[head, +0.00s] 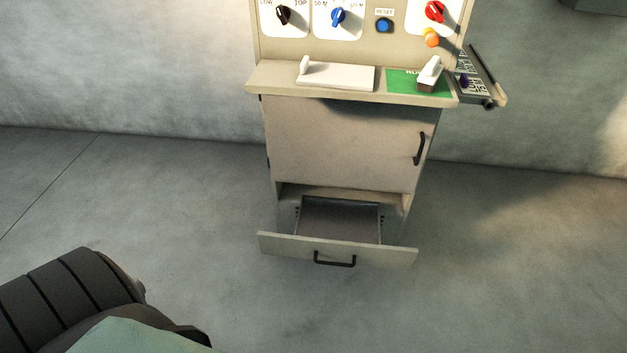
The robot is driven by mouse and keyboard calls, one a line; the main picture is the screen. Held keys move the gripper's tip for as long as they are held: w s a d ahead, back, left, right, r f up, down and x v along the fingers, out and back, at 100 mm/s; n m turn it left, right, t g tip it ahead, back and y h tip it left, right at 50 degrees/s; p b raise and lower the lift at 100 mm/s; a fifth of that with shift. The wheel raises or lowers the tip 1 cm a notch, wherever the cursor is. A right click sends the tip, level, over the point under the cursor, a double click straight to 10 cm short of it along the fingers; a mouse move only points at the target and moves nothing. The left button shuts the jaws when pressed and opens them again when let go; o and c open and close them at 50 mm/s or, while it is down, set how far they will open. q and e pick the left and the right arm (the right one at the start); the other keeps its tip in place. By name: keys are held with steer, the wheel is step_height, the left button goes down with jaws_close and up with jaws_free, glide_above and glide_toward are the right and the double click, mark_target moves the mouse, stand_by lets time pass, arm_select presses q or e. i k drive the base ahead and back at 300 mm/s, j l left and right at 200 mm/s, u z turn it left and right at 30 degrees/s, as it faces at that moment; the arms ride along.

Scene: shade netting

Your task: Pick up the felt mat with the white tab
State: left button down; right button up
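I cannot make out a felt mat with a white tab for certain. The open drawer (337,250) at the bottom of the cabinet shows a dark, flat bottom, and no white tab is visible in it. A plain grey-green surface (125,338) is cut off by the lower left edge beside a dark ribbed shape. I cannot tell what it is. Neither of my grippers can be made out in the head view.
The beige cabinet (340,145) has a closed door with a black handle. Its ledge bears a white plate (338,76) with a raised end and a green panel (401,83) with a white lever. Knobs are above. Grey floor lies clear on both sides.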

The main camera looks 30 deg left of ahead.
mark_target(319, 73)
steer(key=u, duration=0.85)
